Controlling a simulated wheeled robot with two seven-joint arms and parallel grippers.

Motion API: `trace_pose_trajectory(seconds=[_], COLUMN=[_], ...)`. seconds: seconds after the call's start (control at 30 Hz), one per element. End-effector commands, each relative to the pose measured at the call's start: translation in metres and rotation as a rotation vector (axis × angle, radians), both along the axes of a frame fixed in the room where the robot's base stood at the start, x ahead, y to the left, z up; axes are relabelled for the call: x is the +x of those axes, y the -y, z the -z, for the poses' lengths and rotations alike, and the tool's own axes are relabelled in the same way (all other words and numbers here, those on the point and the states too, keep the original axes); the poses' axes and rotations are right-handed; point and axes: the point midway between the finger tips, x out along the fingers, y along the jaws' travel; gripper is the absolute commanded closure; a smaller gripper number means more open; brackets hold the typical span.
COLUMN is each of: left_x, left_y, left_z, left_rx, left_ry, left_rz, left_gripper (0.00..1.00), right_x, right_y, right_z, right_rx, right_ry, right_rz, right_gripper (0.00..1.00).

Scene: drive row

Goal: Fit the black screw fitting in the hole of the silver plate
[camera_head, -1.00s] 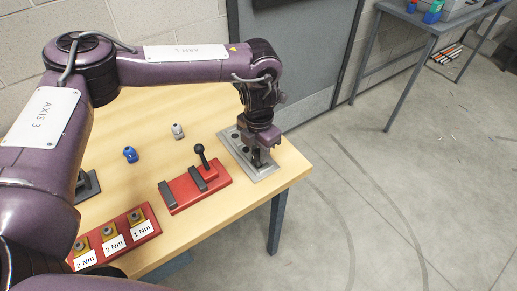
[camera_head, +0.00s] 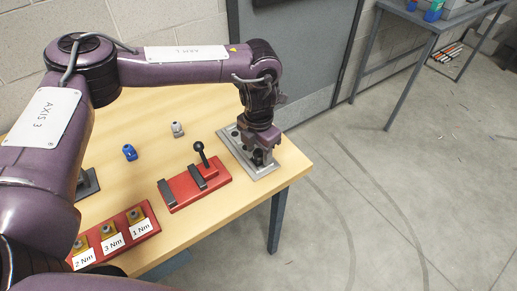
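The silver plate (camera_head: 265,172) lies at the right end of the wooden table, with dark holes in its far part. My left gripper (camera_head: 261,158) points down over the near middle of the plate, at or just above its surface. A small dark shape shows at its fingertips. It may be the black screw fitting, but it is too small and too hidden to tell, as is whether the fingers are closed on it. The hole under the gripper is hidden. My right gripper is out of view.
A red fixture with a black ball-topped lever (camera_head: 196,185) stands just left of the plate. A blue fitting (camera_head: 129,153) and a grey-white fitting (camera_head: 177,129) stand farther back. A red torque-labelled rack (camera_head: 138,231) is at the near edge. The table's right edge is close.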

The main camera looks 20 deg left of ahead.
Motion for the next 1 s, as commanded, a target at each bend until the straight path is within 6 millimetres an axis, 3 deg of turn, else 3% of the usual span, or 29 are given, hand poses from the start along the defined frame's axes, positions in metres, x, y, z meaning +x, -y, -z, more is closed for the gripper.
trace_pose_trajectory(seconds=[0.37, 0.73, 1.0], left_x=[0.000, 0.001, 0.000], left_y=[0.000, 0.000, 0.000], left_z=[-0.004, -0.063, -0.078], left_rx=[0.000, 0.000, 0.000], left_ry=[0.000, 0.004, -0.001], left_rz=[0.000, 0.001, 0.000], left_gripper=[0.46, 0.46, 0.46], right_x=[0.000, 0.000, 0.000], right_y=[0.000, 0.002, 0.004], right_z=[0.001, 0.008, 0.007], right_rx=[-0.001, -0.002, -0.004], right_ry=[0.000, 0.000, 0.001], right_rz=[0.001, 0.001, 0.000], right_gripper=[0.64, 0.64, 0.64])
